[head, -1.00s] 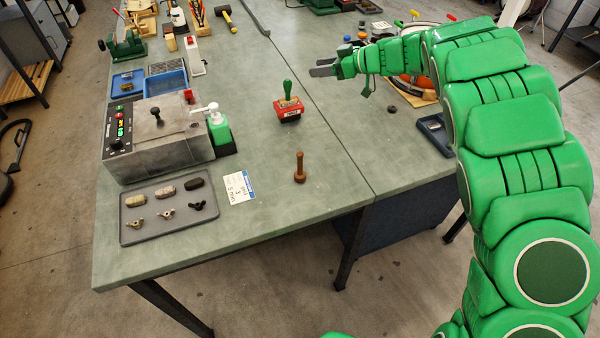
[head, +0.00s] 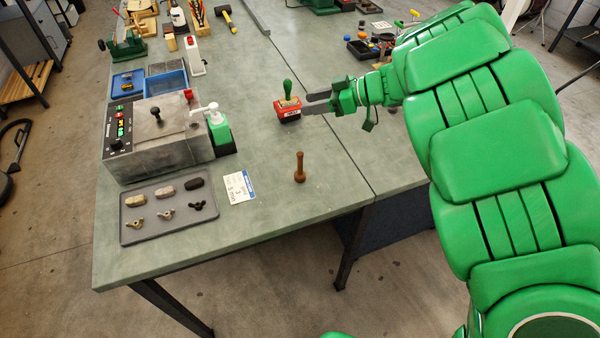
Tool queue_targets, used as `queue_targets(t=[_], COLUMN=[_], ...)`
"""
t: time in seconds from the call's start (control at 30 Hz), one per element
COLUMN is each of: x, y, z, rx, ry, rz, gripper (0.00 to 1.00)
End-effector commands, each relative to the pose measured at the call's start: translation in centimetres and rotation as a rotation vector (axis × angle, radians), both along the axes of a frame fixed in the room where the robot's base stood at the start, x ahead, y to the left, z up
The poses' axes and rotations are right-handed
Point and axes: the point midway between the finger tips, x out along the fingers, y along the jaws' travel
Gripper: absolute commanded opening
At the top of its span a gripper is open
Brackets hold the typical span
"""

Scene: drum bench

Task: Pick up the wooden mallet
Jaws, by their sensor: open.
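A small brown wooden tool (head: 300,168), which looks like the wooden mallet, stands upright on the green bench top near its front edge, with the handle up and the wider end down. My gripper (head: 317,102) is open and empty, its two dark fingers pointing left. It is farther back on the bench than the wooden tool, just right of a red block with a green handle (head: 288,106). Whether the fingers touch that block I cannot tell.
A grey tray (head: 128,232) with several small parts lies front left beside a white card (head: 239,187). A yellow-headed hammer (head: 224,14) lies far back. The bench around the wooden tool is clear.

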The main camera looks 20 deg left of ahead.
Motion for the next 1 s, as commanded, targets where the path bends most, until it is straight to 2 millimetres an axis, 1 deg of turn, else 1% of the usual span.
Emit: queue_targets(t=[0.03,0.13,0.4,0.8,1.0], x=[-1.0,-2.8,-5.3,-7.3,-7.2], y=[-0.7,-1.7,-3.4,-5.1,-5.0], z=[0.1,0.3,0.7,1.2,-0.9], rx=[-0.003,0.005,0.019,0.033,0.033], ry=[-0.001,-0.004,-0.016,-0.033,-0.030], rz=[-0.001,0.006,0.006,-0.005,-0.005], gripper=[0.46,0.46,0.46,0.46,0.46])
